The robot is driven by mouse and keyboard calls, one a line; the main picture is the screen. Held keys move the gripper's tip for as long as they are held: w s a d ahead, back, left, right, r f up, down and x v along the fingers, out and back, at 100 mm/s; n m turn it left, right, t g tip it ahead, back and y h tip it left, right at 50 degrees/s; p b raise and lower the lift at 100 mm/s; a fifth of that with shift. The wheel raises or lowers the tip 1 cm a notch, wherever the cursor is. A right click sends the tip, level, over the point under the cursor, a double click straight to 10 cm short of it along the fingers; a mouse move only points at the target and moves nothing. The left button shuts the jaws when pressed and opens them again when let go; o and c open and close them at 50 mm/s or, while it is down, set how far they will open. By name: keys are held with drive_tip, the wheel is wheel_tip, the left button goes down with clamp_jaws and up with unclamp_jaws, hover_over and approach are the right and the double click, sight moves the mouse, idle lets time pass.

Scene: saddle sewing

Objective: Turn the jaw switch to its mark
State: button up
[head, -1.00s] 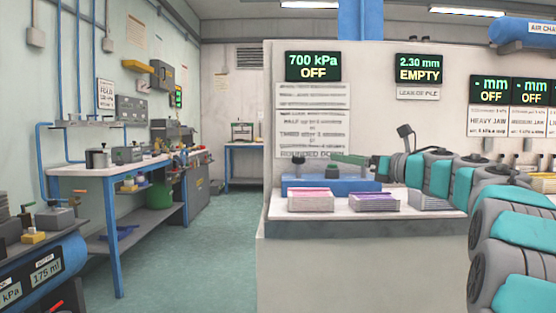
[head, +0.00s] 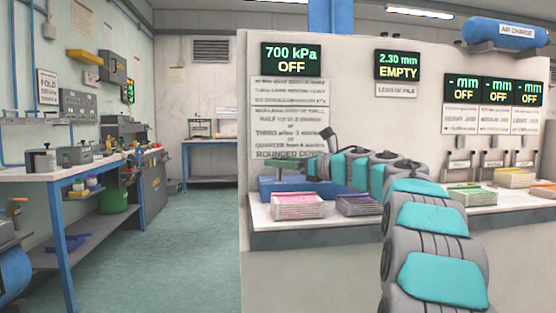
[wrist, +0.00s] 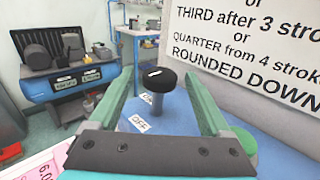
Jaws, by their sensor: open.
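A black-capped knob on a blue post (wrist: 159,80), which appears to be the jaw switch, stands on a blue base in the wrist view. A white OFF label (wrist: 139,124) lies before it, and a second label is partly hidden behind the post. My gripper (wrist: 158,72) is open, with one green finger on each side of the knob. I cannot tell whether either finger touches it. In the head view the blue base (head: 268,186) sits on the counter below the 700 kPa OFF display (head: 291,59), and my gripper (head: 289,169) hides the knob.
A green round part (wrist: 244,140) is close beside the right finger. A pink-topped stack (head: 297,206) and a purple-topped stack (head: 358,205) lie at the counter's front. The wall panel (head: 290,117) rises close behind. The floor (head: 185,245) at left is clear.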

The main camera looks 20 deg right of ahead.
drive_tip(key=shift+w+a, duration=0.35)
drive_tip(key=shift+w, duration=0.3)
clamp_jaws()
